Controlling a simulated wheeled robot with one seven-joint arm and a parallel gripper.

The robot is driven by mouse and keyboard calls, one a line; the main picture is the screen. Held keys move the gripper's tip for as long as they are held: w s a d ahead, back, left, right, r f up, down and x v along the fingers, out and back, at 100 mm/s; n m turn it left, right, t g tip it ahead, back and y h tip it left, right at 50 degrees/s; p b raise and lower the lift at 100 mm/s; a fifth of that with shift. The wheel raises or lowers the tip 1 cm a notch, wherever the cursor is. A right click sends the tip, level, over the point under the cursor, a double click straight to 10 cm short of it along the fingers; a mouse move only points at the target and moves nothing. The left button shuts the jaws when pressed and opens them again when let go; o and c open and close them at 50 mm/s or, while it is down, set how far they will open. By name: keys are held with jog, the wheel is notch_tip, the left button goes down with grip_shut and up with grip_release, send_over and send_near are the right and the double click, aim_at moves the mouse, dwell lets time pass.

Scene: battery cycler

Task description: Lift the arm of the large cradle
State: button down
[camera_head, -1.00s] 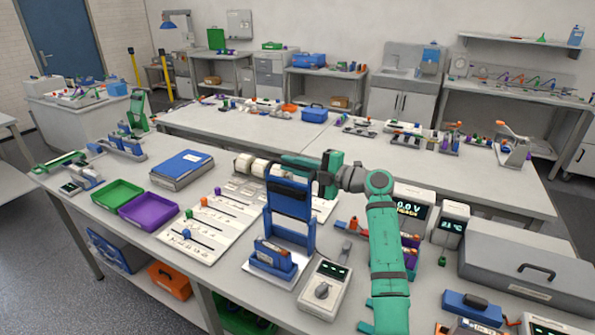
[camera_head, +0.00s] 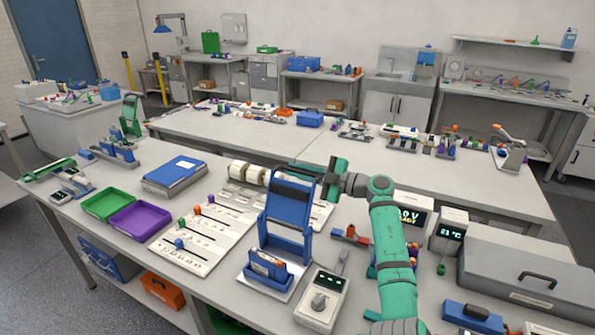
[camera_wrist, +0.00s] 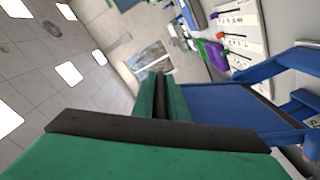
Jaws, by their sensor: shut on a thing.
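The large cradle (camera_head: 266,271) is a blue holder on a white base near the front of the bench. Its blue arm (camera_head: 287,203) stands raised, roughly upright, with a dark strip across its upper part. My green gripper (camera_head: 303,169) is at the top end of the arm and shut on it. The exact contact is partly hidden in the head view. In the wrist view, my gripper's fingers (camera_wrist: 160,95) are close together, with the blue arm (camera_wrist: 235,110) to their right.
A grey meter with a knob (camera_head: 321,299) stands right of the cradle. Left are a white board with sliders (camera_head: 190,250), a purple tray (camera_head: 141,221) and a green tray (camera_head: 112,200). White rolls (camera_head: 247,172) lie behind. A grey case (camera_head: 530,275) fills the right.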

jog(key=shift+d+f, duration=0.25)
jog(key=shift+d, duration=0.05)
jog(key=c, duration=1.8)
grip_release()
jog(key=shift+w, duration=0.1)
jog(key=shift+o, duration=0.2)
jog(key=shift+a+r, duration=0.1)
jog(key=v, duration=1.1)
